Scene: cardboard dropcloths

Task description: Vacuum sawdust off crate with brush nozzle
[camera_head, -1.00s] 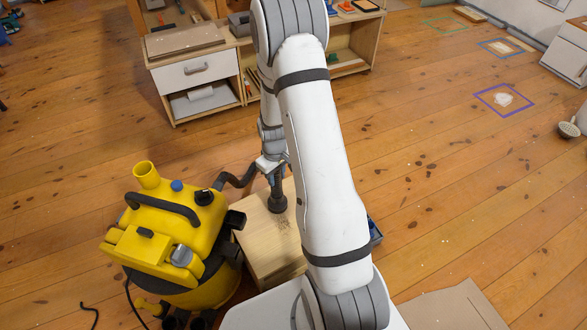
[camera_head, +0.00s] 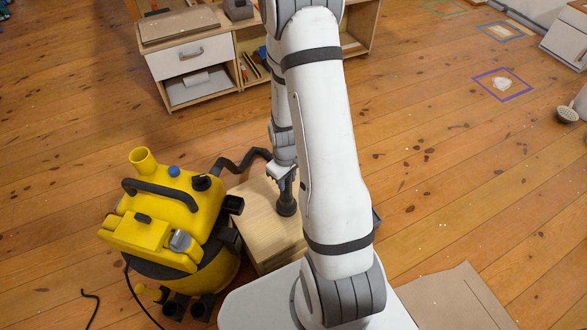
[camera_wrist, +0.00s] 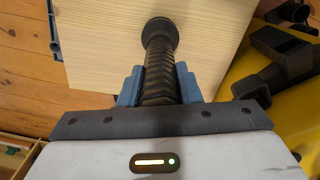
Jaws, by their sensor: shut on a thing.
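My gripper (camera_wrist: 159,84) is shut on the black ribbed handle of the brush nozzle (camera_wrist: 160,32). In the head view the nozzle (camera_head: 287,198) stands roughly upright with its round end down at the crate's top; I cannot tell whether it touches. The crate (camera_head: 258,212) is a pale wooden box on the floor, and its top also shows in the wrist view (camera_wrist: 215,35). I make out no clear sawdust on the part of the top that shows. The yellow vacuum (camera_head: 165,215) stands left of the crate, its black hose (camera_head: 240,163) running toward my gripper. My arm hides the crate's right part.
A wooden workbench (camera_head: 235,60) with a drawer stands behind. A cardboard sheet (camera_head: 455,300) lies at the lower right. A purple-outlined square (camera_head: 503,85) with a white patch and a brush (camera_head: 567,114) are far right. The floor between is mostly clear.

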